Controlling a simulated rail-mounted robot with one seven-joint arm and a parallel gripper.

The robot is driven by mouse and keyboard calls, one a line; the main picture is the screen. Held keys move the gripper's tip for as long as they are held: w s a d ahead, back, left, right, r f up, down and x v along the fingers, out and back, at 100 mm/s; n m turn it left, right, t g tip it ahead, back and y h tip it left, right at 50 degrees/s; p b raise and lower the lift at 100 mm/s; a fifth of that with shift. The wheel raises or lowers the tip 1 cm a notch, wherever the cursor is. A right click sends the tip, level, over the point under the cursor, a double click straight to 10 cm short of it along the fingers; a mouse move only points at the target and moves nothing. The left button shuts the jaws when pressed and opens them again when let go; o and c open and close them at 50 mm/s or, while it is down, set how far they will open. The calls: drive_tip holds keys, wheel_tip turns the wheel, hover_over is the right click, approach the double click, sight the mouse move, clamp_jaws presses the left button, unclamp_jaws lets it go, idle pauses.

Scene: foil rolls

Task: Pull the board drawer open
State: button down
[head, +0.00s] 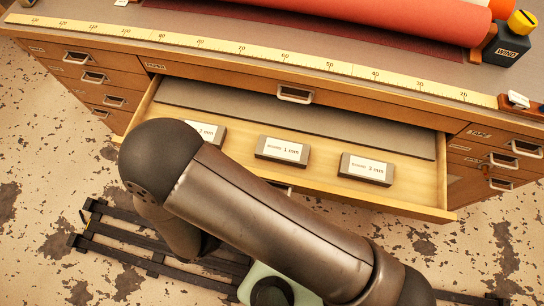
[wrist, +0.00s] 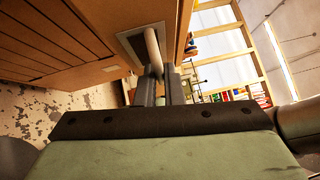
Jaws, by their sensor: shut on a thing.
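A wide wooden drawer (head: 428,211) stands pulled well out of the cabinet, with a grey board (head: 225,103) lying flat inside. I take it for the board drawer; its front label is hidden. My gripper (wrist: 160,80) is shut on the drawer's pale bar handle (wrist: 152,46) in the wrist view, the handle's dark recess plate beside it. In the head view my arm crosses in front of the drawer and hides the fingers.
Labelled blocks (head: 282,150) lie in the drawer. Another closed drawer with a metal handle (head: 295,94) is above it. Small drawers (head: 95,77) flank both sides. The worn floor (head: 40,180) is below.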

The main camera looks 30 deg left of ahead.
drive_tip(key=c, duration=1.5)
unclamp_jaws()
drive_tip(key=shift+c, duration=0.2)
drive_tip(key=b+v, duration=0.1)
drive_tip(key=v, duration=0.6)
drive_tip(key=shift+s, duration=0.25)
